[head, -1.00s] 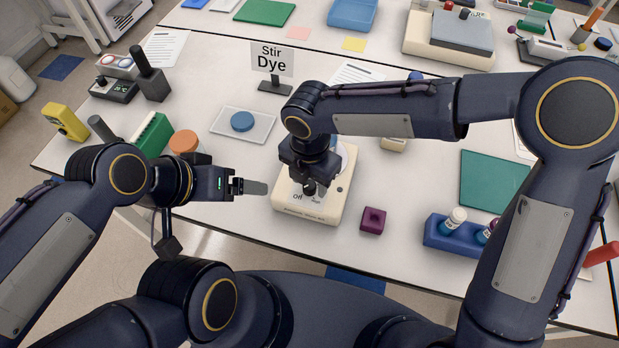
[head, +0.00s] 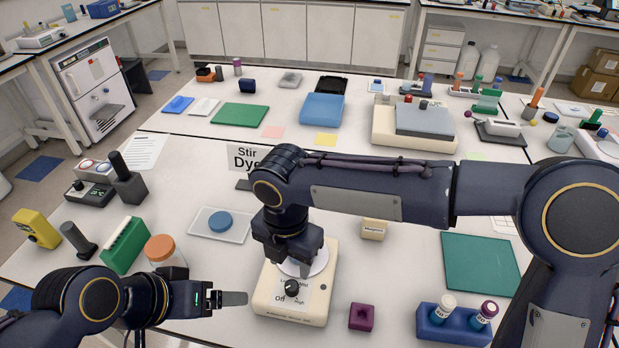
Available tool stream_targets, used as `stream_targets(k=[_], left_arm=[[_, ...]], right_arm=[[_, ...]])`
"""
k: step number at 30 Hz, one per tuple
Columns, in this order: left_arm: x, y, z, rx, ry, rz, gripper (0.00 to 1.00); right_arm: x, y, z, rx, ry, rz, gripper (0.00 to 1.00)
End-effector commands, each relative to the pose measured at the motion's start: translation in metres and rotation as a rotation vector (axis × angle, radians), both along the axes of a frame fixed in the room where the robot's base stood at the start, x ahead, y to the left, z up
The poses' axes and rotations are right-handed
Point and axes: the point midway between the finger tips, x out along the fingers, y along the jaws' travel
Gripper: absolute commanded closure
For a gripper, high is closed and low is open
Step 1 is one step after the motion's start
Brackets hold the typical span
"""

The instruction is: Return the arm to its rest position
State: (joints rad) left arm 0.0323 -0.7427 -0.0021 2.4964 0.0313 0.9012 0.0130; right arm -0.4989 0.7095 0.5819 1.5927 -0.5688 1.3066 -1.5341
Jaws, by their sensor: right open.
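My right arm reaches in from the right across the bench. Its gripper (head: 296,264) is open and empty, pointing down above the round white plate (head: 318,262) of a cream stirrer (head: 322,300). The dark knob (head: 291,288) on the stirrer's front shows clear of the fingers. My right gripper hides part of the plate. My left gripper (head: 236,298) is at the lower left, just left of the stirrer, pointing right. Its fingers are seen edge-on, so their gap cannot be judged; nothing shows in them.
A "Stir Dye" sign (head: 243,156) stands behind my right arm, partly hidden. A purple block (head: 361,317) and a blue vial rack (head: 440,326) are right of the stirrer. A petri-like blue disc (head: 220,222) lies on a pale plate to the left. The green mat (head: 480,262) is bare.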

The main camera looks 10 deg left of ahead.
Motion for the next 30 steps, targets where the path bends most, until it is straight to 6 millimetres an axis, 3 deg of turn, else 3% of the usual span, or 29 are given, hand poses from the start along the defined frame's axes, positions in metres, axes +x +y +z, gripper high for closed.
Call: stream_targets(k=[5, 8, 14, 18, 21, 25, 30], left_arm=[[0.000, 0.000, 0.000, 0.000, 0.000, 0.000, 0.16], [0.000, 0.000, 0.000, 0.000, 0.000, 0.000, 0.16], [0.000, 0.000, 0.000, 0.000, 0.000, 0.000, 0.16], [0.000, 0.000, 0.000, 0.000, 0.000, 0.000, 0.16], [0.000, 0.000, 0.000, 0.000, 0.000, 0.000, 0.16], [0.000, 0.000, 0.000, 0.000, 0.000, 0.000, 0.16], [0.000, 0.000, 0.000, 0.000, 0.000, 0.000, 0.16]], right_arm=[[0.002, -0.008, 0.003, 0.003, -0.005, -0.041, 0.52], [0.008, -0.035, 0.013, 0.019, -0.022, -0.195, 0.52], [0.007, -0.137, 0.038, 0.104, -0.046, -0.835, 0.52], [-0.013, -0.205, 0.044, 0.209, -0.022, -1.355, 0.52], [-0.034, -0.244, 0.043, 0.307, 0.021, -1.729, 0.52], [-0.065, -0.280, 0.037, 0.464, 0.119, -2.191, 0.52], [-0.095, -0.300, 0.026, 0.659, 0.291, -2.626, 0.52]])
